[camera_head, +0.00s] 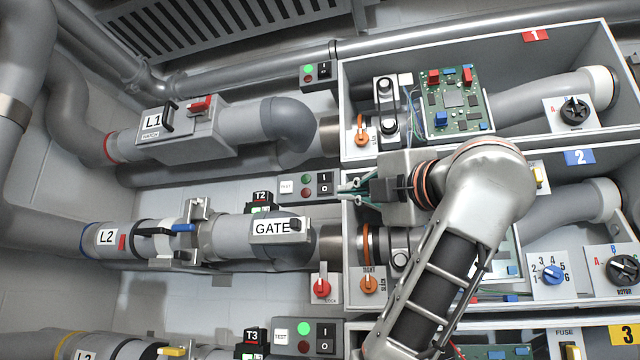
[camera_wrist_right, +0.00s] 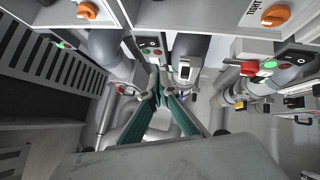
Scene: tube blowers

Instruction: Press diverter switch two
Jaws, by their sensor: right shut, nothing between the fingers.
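The row-two switch box (camera_head: 305,187) is on the left of compartment 2 in the head view. It has a white TEST button (camera_head: 286,187), two unlit-looking lamps and a black I/O rocker (camera_head: 325,184). I cannot read for certain which side of the rocker is down. My right gripper (camera_head: 346,190) is shut and empty, pointing left, with its tips just right of the rocker. I cannot tell whether they touch it. In the wrist view the closed fingertips (camera_wrist_right: 160,88) lie below a box with a black rocker (camera_wrist_right: 151,45). My left gripper is not in view.
Similar boxes with lit green lamps stand at row one (camera_head: 316,72) and row three (camera_head: 304,337). The GATE pipe (camera_head: 275,228), an orange knob (camera_head: 368,284) and a red knob (camera_head: 322,287) lie below the gripper. My right arm covers part of compartment 2.

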